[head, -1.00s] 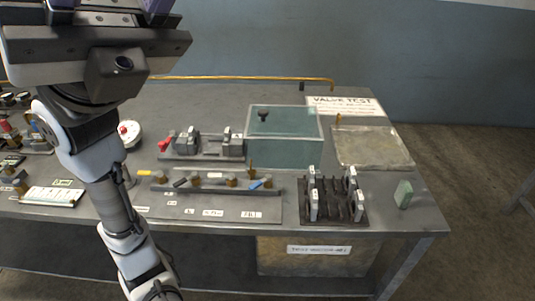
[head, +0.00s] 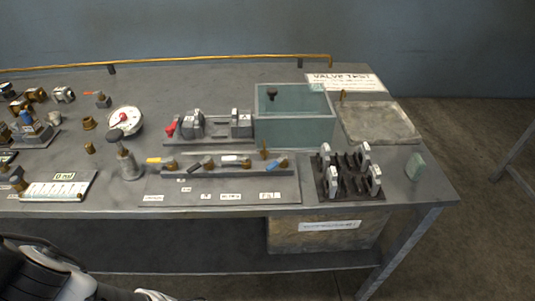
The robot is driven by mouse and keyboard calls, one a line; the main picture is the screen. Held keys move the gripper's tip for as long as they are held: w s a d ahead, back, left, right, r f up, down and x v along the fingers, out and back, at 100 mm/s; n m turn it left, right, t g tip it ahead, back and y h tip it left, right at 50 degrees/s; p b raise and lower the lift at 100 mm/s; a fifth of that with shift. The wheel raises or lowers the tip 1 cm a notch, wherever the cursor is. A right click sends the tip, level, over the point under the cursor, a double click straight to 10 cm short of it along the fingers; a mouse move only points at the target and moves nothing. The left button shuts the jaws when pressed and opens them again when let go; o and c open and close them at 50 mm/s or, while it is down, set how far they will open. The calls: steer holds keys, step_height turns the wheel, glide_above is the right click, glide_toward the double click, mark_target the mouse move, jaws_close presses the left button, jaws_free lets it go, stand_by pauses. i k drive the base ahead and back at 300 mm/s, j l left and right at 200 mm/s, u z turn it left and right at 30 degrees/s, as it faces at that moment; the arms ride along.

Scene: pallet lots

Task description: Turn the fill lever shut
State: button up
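A grey valve panel (head: 222,186) lies along the front of the bench. It carries a row of small levers on brass valves. From left to right the handles are yellow (head: 160,160), dark (head: 188,168), white (head: 230,158) and blue (head: 277,163). The blue handle is tilted relative to the row. Small white labels sit below the levers, and the right one (head: 270,195) may read FILL, but the print is too small to be sure. My gripper is out of view; only part of my arm shows at the bottom left.
A clear tank (head: 293,128) stands behind the panel, and a clamp with a red handle (head: 171,127) to its left. A hand pump (head: 128,160) and round gauge (head: 126,121) stand left. A black rack (head: 347,190) with grey pieces is at right.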

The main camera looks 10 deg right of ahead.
mark_target(283, 157)
steer(key=j+z, duration=0.25)
steer(key=j, duration=0.4)
steer(key=j+z, duration=0.3)
steer(key=j, duration=0.35)
steer(key=k+j+z, duration=0.1)
steer(key=j+z, duration=0.15)
steer(key=j, duration=0.4)
